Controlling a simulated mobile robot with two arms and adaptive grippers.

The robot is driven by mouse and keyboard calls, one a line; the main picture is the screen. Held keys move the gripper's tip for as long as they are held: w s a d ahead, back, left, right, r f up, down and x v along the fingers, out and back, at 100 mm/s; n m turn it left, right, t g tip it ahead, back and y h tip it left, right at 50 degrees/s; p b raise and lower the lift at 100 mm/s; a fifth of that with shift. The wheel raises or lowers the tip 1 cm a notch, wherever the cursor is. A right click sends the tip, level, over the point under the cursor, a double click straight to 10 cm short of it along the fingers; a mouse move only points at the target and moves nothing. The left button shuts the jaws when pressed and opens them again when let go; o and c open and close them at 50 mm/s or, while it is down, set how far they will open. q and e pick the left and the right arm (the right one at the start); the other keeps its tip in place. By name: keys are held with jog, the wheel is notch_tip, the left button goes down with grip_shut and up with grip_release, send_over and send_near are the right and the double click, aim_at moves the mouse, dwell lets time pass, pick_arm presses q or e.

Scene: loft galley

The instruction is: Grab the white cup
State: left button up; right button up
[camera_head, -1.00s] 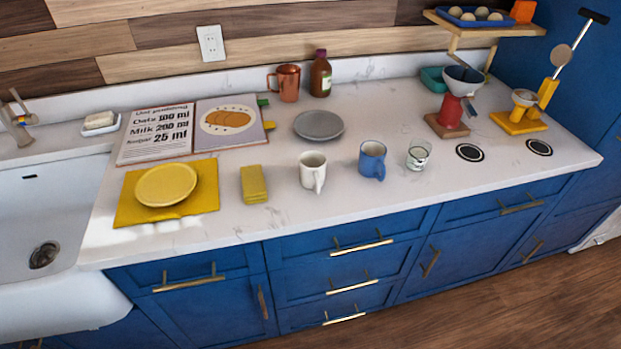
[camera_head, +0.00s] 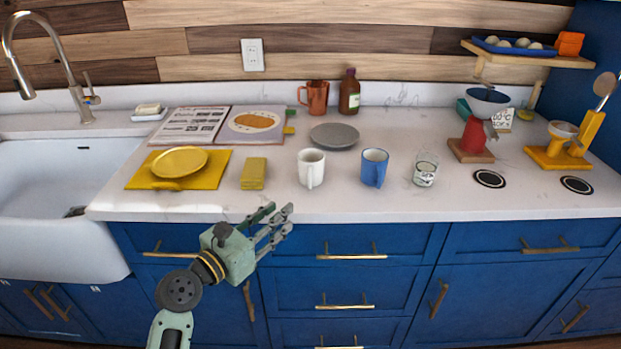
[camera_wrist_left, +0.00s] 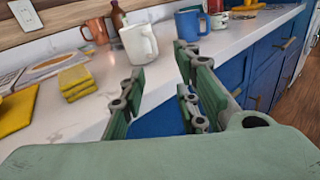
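The white cup (camera_head: 311,168) stands upright on the counter, between the yellow sponge block and the blue mug (camera_head: 374,167). Its handle faces the front edge. It also shows in the left wrist view (camera_wrist_left: 138,44), above and beyond my fingers. My left gripper (camera_head: 281,224) is in front of the counter's front edge, lower and to the left of the cup, not touching it. Its fingers are apart with nothing between them, and they show in the left wrist view (camera_wrist_left: 158,98). My right gripper is not in view.
A yellow block (camera_head: 253,173) lies left of the cup and a grey plate (camera_head: 334,136) behind it. A glass (camera_head: 425,170) stands right of the blue mug. A copper mug (camera_head: 315,98) and a brown bottle (camera_head: 349,93) stand at the back. The counter front (camera_head: 290,203) is bare.

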pick_arm(q)
jog(key=n, duration=0.1)
send_near(311, 172)
jog(key=f, duration=0.1)
jog(key=w+d+f, duration=0.1)
jog(key=shift+w+d+f+t, duration=0.25)
jog(key=shift+w+f+t, duration=0.05)
jog(key=shift+w+f, duration=0.1)
jog(key=shift+f+x, duration=0.15)
jog(key=shift+x, duration=1.25)
jog(key=shift+f+x, duration=0.15)
jog(key=shift+x, duration=1.25)
jog(key=shift+a, duration=0.1)
jog(key=shift+c, duration=0.2)
grip_shut()
jog(key=shift+r, duration=0.1)
